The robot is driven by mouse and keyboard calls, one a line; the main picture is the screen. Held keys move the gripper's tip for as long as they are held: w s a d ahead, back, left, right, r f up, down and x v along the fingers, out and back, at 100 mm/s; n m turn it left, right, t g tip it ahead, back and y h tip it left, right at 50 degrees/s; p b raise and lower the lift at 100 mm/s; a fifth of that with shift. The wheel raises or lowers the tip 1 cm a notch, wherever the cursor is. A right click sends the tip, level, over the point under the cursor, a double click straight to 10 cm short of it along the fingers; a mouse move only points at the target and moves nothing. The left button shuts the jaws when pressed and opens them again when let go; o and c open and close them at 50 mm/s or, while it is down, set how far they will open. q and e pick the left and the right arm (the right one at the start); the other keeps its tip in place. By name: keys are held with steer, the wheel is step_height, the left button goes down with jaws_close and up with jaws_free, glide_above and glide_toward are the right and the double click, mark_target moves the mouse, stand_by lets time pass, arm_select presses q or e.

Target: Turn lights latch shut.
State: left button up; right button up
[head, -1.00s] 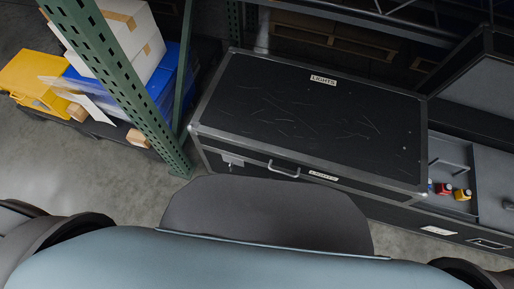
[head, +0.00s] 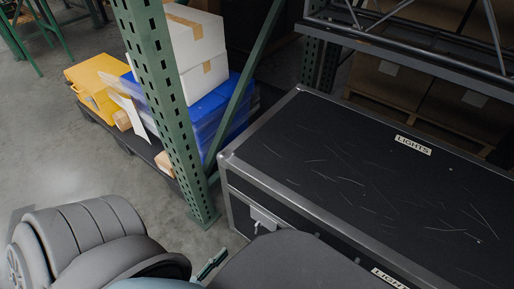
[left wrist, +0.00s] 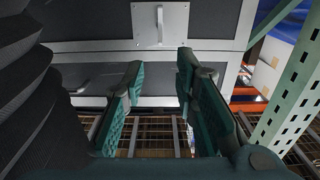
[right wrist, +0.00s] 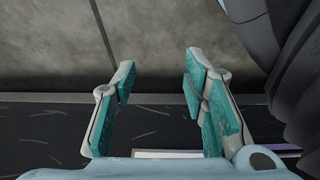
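The black case labelled LIGHTS (head: 370,185) has metal edges and fills the right of the head view. Its latch (head: 264,220) is a pale plate on the front face near the left corner. In the left wrist view, the latch (left wrist: 160,22) shows as a grey plate with a narrow upright lever, beside the metal seam. My left gripper (left wrist: 160,66) is open and empty, in front of the latch and apart from it. In the head view only a green finger of it (head: 211,264) shows. My right gripper (right wrist: 160,72) is open and empty near the scratched black lid (right wrist: 60,135).
A green perforated rack post (head: 170,110) stands just left of the case. Behind it are a blue bin (head: 215,110), white boxes (head: 195,45) and a yellow case (head: 95,85). Bare concrete floor (head: 60,165) lies at the left.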

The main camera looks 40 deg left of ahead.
mark_target(255, 227)
arm_select(q)
steer(key=w, duration=0.6)
steer(key=w+b, duration=0.1)
steer(key=w, duration=0.6)
steer(key=shift+w+a+r, duration=0.15)
steer(key=shift+w+r, duration=0.05)
steer(key=shift+w, duration=0.4)
arm_select(e)
steer(key=r, duration=0.1)
steer(key=w+r, duration=0.1)
steer(key=r, duration=0.1)
steer(key=shift+w+a+r, duration=0.15)
steer(key=shift+w+a, duration=0.1)
arm_select(q)
jaws_close()
